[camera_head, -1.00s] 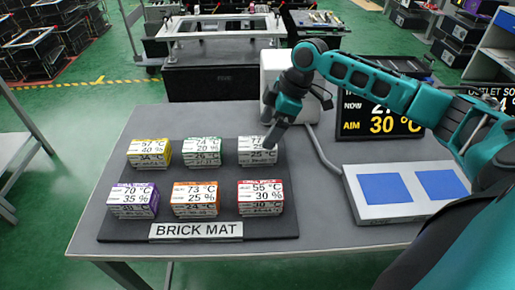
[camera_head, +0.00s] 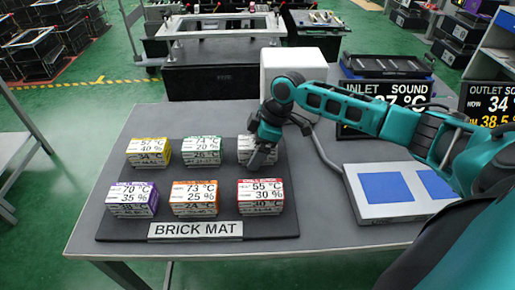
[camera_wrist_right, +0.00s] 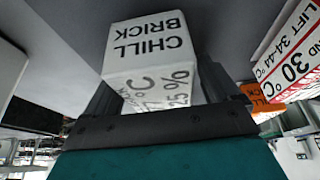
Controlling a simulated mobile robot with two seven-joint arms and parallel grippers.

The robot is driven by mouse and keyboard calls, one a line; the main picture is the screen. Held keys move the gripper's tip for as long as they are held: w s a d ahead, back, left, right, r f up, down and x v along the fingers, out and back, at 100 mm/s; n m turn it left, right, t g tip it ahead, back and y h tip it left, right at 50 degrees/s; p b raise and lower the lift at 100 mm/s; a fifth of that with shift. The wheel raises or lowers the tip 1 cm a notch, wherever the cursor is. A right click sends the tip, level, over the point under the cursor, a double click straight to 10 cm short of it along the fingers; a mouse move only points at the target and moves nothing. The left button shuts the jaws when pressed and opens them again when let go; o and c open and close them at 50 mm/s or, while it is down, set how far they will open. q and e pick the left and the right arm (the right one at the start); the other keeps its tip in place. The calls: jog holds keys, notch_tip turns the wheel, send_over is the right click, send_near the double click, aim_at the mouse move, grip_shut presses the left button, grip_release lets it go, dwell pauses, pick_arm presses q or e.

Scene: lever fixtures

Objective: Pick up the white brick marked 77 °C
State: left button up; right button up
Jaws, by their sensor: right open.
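The white brick (camera_head: 244,152) stands at the back right of the brick mat, partly hidden behind my right gripper (camera_head: 260,158). In the right wrist view the white brick (camera_wrist_right: 150,60) has a face printed "CHILL BRICK" and another with "°C" and "25 %"; its temperature figure is partly covered. My right gripper (camera_wrist_right: 155,100) is open there, with one finger on either side of the brick. I cannot tell whether the fingers touch it. My left gripper is not in view.
Yellow (camera_head: 149,152), green (camera_head: 202,150), purple (camera_head: 132,199), orange (camera_head: 195,198) and red (camera_head: 260,196) marked bricks share the brick mat (camera_head: 110,228). The red one is close in front.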

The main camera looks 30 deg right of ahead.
jog(key=shift+f, duration=0.15)
jog(key=shift+c, duration=0.4)
jog(key=c, duration=1.2)
